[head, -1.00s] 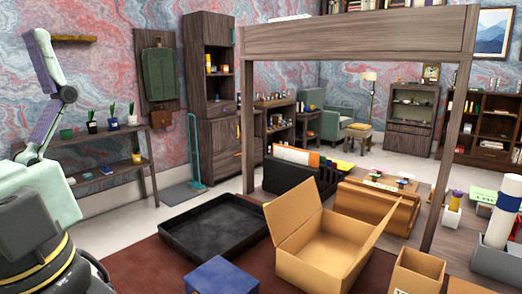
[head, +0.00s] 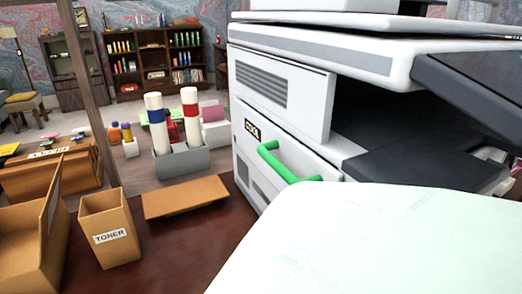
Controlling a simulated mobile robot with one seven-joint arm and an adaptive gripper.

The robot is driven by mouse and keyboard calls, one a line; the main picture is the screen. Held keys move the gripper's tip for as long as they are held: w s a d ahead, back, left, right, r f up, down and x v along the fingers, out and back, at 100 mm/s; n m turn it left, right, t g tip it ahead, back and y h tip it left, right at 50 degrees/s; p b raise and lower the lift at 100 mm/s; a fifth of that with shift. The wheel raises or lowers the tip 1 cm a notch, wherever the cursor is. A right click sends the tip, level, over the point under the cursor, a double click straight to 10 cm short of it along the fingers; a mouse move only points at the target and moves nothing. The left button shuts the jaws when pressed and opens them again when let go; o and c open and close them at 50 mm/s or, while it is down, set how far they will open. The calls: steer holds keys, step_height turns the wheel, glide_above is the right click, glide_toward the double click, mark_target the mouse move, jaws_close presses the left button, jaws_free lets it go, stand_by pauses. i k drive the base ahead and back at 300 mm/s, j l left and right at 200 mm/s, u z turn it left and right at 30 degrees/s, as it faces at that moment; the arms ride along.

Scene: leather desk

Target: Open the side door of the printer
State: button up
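The printer (head: 280,87) is a large white and dark machine on the right of the head view. Its side door (head: 302,157) is a white panel low on the side facing left, with a green bar handle (head: 278,160) and a small dark label. The door looks shut, flush with the body. A pale mint part of my own arm fills the lower right and hides the bottom of the door and the printer's lower front. My gripper is not in view.
A toner box (head: 110,233) stands open on the dark red desk (head: 173,250), with a cardboard box (head: 30,235) to its left. A flat brown board (head: 185,197) and a grey holder (head: 181,163) with white tubes lie near the printer's left side. Some desk is bare in front.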

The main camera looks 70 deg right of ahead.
mark_target(261, 158)
steer(key=k, duration=0.8)
steer(key=k+z, duration=0.2)
steer(key=z, duration=0.3)
steer(key=k+l+z, duration=0.1)
steer(key=z, duration=0.4)
steer(key=j+z, duration=0.55)
steer(key=z, duration=0.3)
steer(key=j, duration=0.9)
steer(key=j+z, duration=0.1)
steer(key=z, duration=0.65)
steer(key=k+j+z, duration=0.1)
steer(key=z, duration=0.3)
